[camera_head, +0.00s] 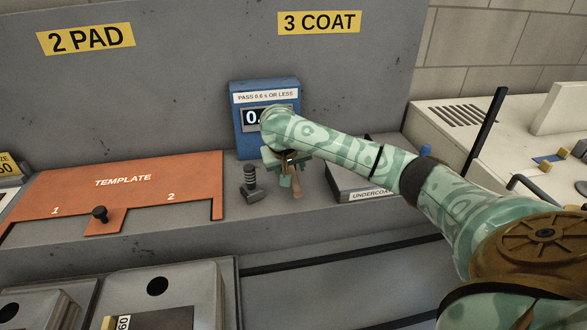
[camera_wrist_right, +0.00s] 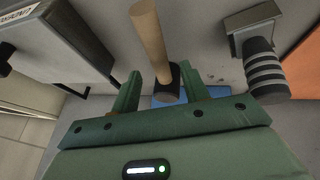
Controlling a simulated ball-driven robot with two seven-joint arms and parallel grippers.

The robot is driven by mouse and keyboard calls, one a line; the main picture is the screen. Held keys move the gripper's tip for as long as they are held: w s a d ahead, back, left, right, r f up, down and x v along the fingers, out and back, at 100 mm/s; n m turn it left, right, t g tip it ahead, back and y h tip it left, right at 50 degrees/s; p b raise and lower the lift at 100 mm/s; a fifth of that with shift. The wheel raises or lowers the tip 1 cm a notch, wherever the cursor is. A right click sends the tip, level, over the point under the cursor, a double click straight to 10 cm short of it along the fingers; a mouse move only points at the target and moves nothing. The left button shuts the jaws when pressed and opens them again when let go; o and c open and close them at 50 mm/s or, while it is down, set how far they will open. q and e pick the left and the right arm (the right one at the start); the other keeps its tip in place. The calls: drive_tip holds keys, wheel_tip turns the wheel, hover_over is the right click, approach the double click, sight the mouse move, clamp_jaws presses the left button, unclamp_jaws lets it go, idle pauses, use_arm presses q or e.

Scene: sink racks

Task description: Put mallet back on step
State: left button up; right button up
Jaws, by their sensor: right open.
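The mallet has a pale wooden handle (camera_wrist_right: 149,35) and a short dark head (camera_wrist_right: 168,83) in the right wrist view. In the head view part of its handle (camera_head: 297,187) shows below my right gripper (camera_head: 284,168), and the rest is hidden. My right gripper is open, and in the wrist view its fingers (camera_wrist_right: 144,86) are close to the mallet's head. I cannot tell whether they touch it. The grey step (camera_head: 310,205) runs along the front of the upright panel. My left gripper is not in view.
A blue gauge box (camera_head: 240,135) stands behind my right gripper. A dark ribbed handle on a block (camera_head: 249,182) stands left of it. An "UNDERCOAT" tray (camera_head: 358,195) is at the right, and an orange template plate (camera_head: 130,190) at the left.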

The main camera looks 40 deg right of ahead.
drive_tip(key=p+v, duration=0.3)
drive_tip(key=v, duration=0.3)
drive_tip(key=shift+a+r, duration=0.1)
idle(0.3)
